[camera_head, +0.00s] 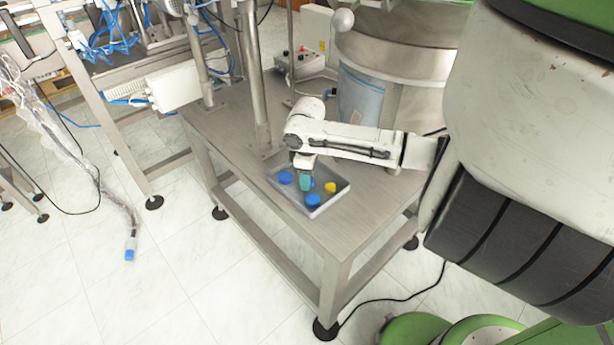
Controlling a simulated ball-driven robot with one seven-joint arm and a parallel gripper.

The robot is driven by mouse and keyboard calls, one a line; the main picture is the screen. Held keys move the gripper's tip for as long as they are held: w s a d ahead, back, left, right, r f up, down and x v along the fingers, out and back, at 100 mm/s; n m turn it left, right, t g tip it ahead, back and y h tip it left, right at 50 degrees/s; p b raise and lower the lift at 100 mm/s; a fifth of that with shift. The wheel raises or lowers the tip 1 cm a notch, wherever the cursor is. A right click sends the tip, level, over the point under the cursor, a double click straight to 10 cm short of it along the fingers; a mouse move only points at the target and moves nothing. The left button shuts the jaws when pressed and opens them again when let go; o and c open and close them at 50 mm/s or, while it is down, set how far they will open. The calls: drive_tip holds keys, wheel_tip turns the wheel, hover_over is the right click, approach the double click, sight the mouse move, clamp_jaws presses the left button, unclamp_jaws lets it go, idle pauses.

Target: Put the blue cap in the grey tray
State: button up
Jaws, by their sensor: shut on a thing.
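The grey tray (335,201) lies on the metal table. My gripper (305,184), with teal fingers, points down over the middle of the tray. It is shut on a blue cap (312,181), mostly hidden behind the fingers. I cannot tell whether this cap touches the tray floor. Another blue cap (285,177) lies in the tray to the left of my gripper. A further blue cap (313,200) lies at the tray's near side. A yellow cap (330,188) lies to the right of the fingers.
The table (240,160) has bare surface around the tray. A metal post (253,80) rises behind the tray. A large steel drum (385,75) stands at the back right, and a control box (300,62) sits at the back.

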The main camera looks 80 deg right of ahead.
drive_tip(key=shift+f, duration=0.15)
drive_tip(key=o, duration=1)
